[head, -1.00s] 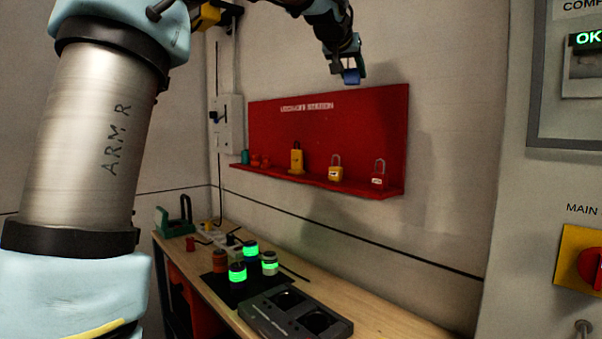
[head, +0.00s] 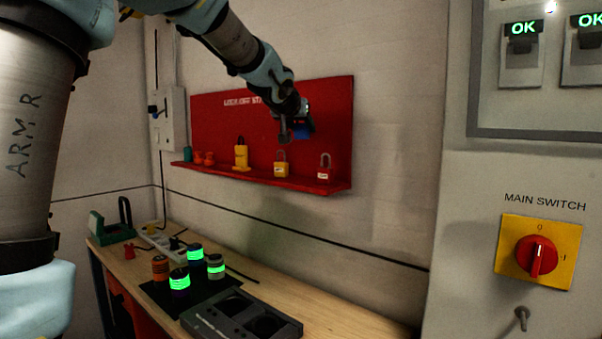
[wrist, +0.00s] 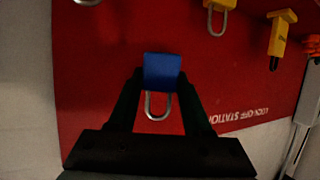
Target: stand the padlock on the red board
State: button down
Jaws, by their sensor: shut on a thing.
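A blue padlock (wrist: 162,70) is held between the fingers of my gripper (wrist: 162,88), with its silver shackle pointing back toward the palm. In the head view, the padlock (head: 304,133) is a small blue patch at my gripper (head: 297,130), partly hidden by the fingers. The red board (head: 215,120) is on the wall, with a shelf ledge (head: 258,177) along its bottom. My gripper is in front of the board's right part, above the ledge. The padlock appears apart from the ledge; its distance from the board is hard to tell.
On the ledge stand a yellow padlock (head: 281,169), a white-labelled padlock (head: 323,174) at the right end, a tall yellow lock (head: 241,157) and small red and teal items. Bare ledge shows between the padlocks. A wooden bench (head: 330,304) with several items is below.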

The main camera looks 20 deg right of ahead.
aim_at(301, 180)
notch_tip(301, 180, down, 11)
jog(key=b, duration=0.5)
jog(key=shift+r+b, duration=0.2)
jog(key=shift+b, duration=0.15)
jog(key=shift+f, duration=0.1)
jog(key=c, duration=0.6)
grip_release()
